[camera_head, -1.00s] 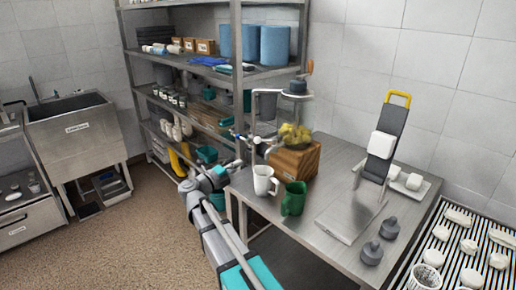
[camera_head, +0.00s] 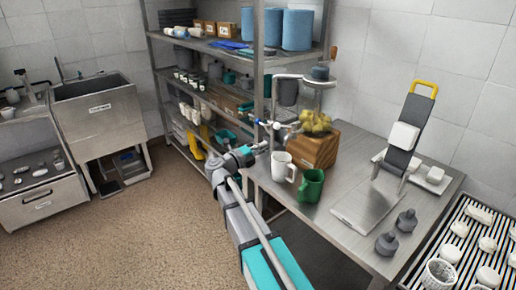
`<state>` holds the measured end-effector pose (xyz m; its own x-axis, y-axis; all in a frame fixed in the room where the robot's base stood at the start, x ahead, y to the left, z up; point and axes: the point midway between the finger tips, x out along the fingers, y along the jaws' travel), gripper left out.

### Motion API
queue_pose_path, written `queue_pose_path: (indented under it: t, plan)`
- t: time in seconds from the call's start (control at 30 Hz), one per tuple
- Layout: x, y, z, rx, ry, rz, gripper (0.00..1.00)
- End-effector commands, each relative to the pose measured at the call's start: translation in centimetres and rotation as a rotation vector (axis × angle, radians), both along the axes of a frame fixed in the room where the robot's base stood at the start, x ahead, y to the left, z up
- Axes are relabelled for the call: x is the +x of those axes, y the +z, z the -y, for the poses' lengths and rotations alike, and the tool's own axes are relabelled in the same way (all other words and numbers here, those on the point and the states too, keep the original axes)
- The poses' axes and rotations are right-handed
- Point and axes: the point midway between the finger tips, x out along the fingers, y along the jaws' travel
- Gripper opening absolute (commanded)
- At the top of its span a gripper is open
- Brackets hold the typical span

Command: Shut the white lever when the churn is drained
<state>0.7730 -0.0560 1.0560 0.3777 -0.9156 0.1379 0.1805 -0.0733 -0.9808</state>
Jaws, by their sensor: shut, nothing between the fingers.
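The churn (camera_head: 320,72) appears to be the grey vessel with a crank and wooden handle, on a metal frame at the back left of the steel table. Yellow lumps (camera_head: 315,122) lie below it, by a wooden block (camera_head: 314,148). A small white piece (camera_head: 263,123) with a blue end, left of the frame, may be the white lever; it is too small to be sure. My gripper (camera_head: 262,147) is shut and empty at the table's left edge, just below that piece. Whether they touch, and whether liquid is flowing, I cannot tell.
The steel table (camera_head: 350,225) also holds grey weights (camera_head: 386,244) and a tilted stand (camera_head: 409,120). A loaded shelf (camera_head: 215,92) stands behind my arm. The left floor is clear.

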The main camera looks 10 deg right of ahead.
Motion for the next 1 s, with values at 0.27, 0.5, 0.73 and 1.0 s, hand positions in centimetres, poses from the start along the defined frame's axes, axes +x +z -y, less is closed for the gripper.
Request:
queue_pose_path:
  t: [0.27, 0.5, 0.73, 1.0]
  plan:
    - [1.6, 0.7, 3.9, -0.001, -0.002, 0.001, 0.0]
    - [3.7, 1.3, 6.4, 0.0, 0.001, 0.0, 0.0]
    - [5.7, 1.6, 7.3, 0.0, 0.0, 0.0, 0.0]
    - [6.2, 1.7, 7.5, 0.0, 0.001, 0.001, 0.0]
